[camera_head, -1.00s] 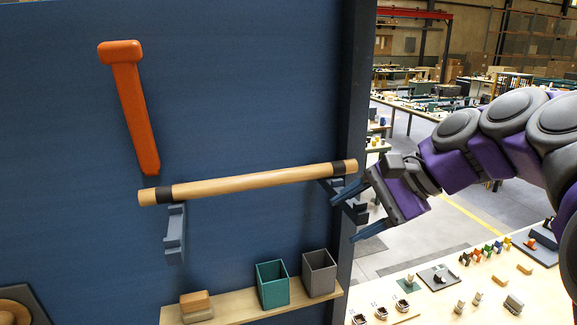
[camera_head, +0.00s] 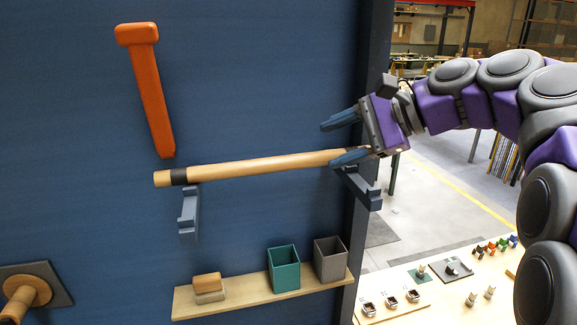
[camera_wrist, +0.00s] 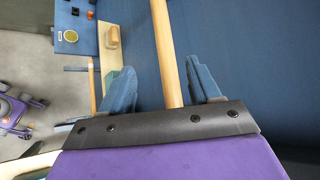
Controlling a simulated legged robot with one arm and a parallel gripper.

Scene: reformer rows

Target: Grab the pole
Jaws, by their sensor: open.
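The pole (camera_head: 255,168) is a light wooden rod with a dark band near its left end. It lies nearly level, tilted slightly up to the right, across two blue-grey brackets (camera_head: 188,212) on the blue wall panel. My gripper (camera_head: 327,144) is open and empty at the pole's right end. Its lower finger covers that end in the head view; its upper finger is above the pole. In the wrist view, the pole (camera_wrist: 164,45) runs between the two spread fingers of my gripper (camera_wrist: 158,66). Contact with the pole cannot be told.
An orange peg-shaped piece (camera_head: 150,95) is on the panel above the pole's left end. Below, a wooden shelf (camera_head: 240,295) holds a teal box (camera_head: 284,270), a grey box (camera_head: 330,260) and small blocks. The right bracket (camera_head: 360,187) is just below my gripper.

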